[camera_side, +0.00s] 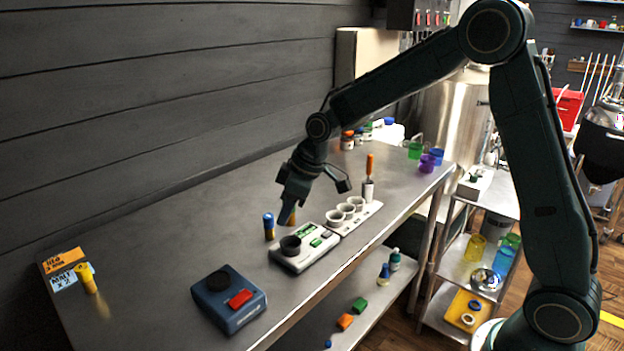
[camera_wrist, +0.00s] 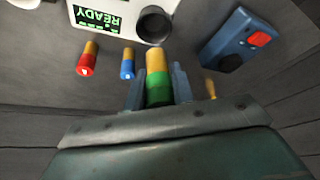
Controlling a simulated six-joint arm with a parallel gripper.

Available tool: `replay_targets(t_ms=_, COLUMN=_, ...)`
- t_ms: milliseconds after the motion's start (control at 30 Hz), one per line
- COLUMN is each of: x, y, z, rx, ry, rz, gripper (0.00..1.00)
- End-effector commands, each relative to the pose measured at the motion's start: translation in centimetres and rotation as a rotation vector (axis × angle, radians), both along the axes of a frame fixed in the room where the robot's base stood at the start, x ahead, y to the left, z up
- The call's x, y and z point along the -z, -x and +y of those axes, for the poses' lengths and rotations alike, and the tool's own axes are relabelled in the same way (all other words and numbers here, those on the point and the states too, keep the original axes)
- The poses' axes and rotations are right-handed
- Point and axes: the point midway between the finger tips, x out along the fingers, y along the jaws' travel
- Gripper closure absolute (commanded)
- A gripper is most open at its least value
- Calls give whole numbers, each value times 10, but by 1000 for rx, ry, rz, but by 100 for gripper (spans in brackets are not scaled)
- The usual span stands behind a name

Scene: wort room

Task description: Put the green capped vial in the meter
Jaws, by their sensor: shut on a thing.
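In the wrist view, my gripper (camera_wrist: 158,90) is shut on the green capped vial (camera_wrist: 157,64), an amber vial with its green cap between the fingers. The meter (camera_wrist: 122,14) has a lit READY screen and a dark round well (camera_wrist: 153,25), which appears just beyond the vial's amber end. In the side view, my gripper (camera_side: 287,213) points down just behind the meter (camera_side: 316,239), whose well (camera_side: 290,244) looks empty. The held vial is mostly hidden there. I cannot tell its height above the table.
A blue-capped vial (camera_side: 268,227) stands left of my gripper; a red-capped vial (camera_wrist: 88,59) shows near it in the wrist view. A blue box (camera_side: 228,299) with a red button is front left. A rack of white cups (camera_side: 347,213) adjoins the meter. A yellow vial (camera_side: 87,279) stands far left.

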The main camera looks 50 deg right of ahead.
Motion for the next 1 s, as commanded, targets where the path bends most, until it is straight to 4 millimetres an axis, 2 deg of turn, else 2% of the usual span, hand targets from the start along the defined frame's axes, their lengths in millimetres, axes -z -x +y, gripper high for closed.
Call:
replay_targets(t_ms=133, x=17, y=0, z=0, rx=0, ry=0, rz=1, gripper=98)
replay_targets(t_ms=467, x=24, y=0, z=0, rx=-1, ry=0, rz=-1, gripper=98)
replay_targets(t_ms=800, x=59, y=0, z=0, rx=0, ry=0, rz=1, gripper=98)
replay_targets(t_ms=1000, x=67, y=0, z=0, rx=0, ry=0, rz=2, gripper=98)
